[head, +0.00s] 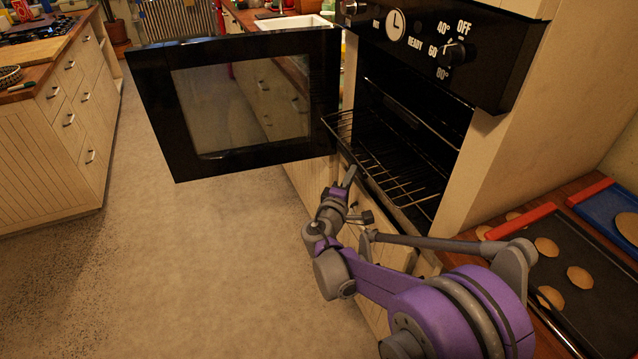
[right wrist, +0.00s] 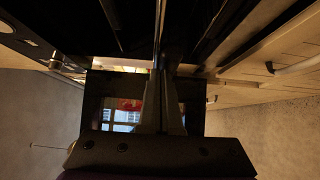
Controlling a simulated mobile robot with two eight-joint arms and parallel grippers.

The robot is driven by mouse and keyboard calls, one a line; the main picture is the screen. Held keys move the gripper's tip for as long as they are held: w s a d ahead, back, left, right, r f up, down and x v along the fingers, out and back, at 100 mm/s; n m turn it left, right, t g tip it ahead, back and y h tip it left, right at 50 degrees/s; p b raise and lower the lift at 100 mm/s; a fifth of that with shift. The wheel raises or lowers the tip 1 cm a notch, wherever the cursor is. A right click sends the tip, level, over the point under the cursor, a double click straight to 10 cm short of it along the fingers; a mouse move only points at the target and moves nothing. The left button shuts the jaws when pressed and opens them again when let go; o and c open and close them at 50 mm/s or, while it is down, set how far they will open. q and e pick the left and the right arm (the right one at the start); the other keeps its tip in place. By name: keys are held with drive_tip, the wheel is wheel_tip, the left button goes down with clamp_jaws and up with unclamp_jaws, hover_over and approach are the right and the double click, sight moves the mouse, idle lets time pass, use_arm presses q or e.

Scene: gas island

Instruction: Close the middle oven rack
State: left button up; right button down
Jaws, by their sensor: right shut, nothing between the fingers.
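The oven is built into a wooden cabinet, and its black glass door (head: 155,95) stands wide open to the left. A wire oven rack (head: 395,172) sits in the dark cavity, with its front end jutting out past the opening toward the door. My right gripper (head: 349,177) is shut and empty, just in front of and below the rack's front edge. I cannot tell whether it touches the rack. In the right wrist view the closed fingers (right wrist: 160,95) point up toward a thin metal bar. My left gripper is not in view.
A dark control panel (head: 420,40) with knobs is above the cavity. A baking tray (head: 555,260) with several cookies lies on the counter at right. A drawer cabinet (head: 60,130) stands at left. The floor (head: 200,250) between is clear.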

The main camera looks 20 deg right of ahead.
sight(397, 158)
drive_tip(key=d, duration=1.4)
drive_tip(key=shift+w+d, duration=0.2)
drive_tip(key=shift+w, duration=0.05)
drive_tip(key=shift+a, duration=0.1)
drive_tip(key=shift+a, duration=0.4)
drive_tip(key=a, duration=0.3)
drive_tip(key=shift+f, duration=0.1)
drive_tip(key=v, duration=1)
